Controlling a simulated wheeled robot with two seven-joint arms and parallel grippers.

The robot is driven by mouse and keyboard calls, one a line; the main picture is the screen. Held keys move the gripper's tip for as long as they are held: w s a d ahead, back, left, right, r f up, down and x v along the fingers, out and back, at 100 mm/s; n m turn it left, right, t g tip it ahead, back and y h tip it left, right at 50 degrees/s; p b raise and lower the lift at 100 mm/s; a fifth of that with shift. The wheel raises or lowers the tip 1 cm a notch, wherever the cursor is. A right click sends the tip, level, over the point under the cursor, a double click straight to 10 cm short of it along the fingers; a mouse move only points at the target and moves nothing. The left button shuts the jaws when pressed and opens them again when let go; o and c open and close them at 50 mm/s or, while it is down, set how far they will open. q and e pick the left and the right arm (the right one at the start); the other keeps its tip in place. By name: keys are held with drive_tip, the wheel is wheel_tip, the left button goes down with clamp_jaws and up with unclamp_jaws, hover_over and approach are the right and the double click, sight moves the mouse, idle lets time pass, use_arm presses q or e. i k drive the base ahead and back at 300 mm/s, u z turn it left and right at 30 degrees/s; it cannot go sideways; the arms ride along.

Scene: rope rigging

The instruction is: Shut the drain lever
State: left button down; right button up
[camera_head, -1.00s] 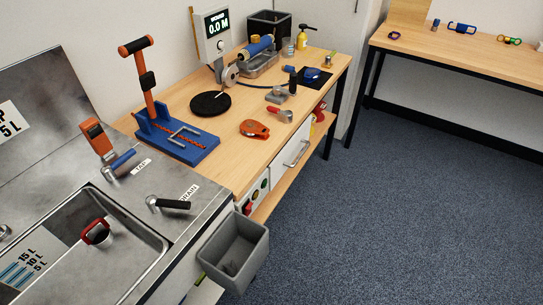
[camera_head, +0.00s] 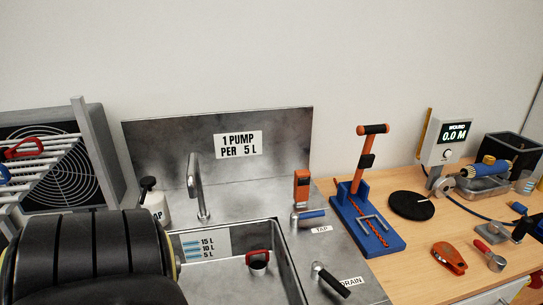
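The drain lever (camera_head: 334,282) is on the steel counter at the right of the sink, near the bottom of the head view. It has a black handle on a silver pivot, and the handle points to the lower right, beside the DRAIN label (camera_head: 353,281). The sink basin (camera_head: 212,273) is to its left, with 5, 10 and 15 L marks on its wall. A small dark item with a red handle (camera_head: 258,258) is in the basin. Neither of my grippers is in view.
A blue tap lever (camera_head: 312,214) and an orange device (camera_head: 302,188) stand behind the drain lever. A faucet (camera_head: 196,190) rises at the back. A blue stand (camera_head: 368,228) is on the wooden bench to the right. A large black ribbed shape hides the lower left.

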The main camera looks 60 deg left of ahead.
sight(318, 273)
drive_tip(key=u, duration=2)
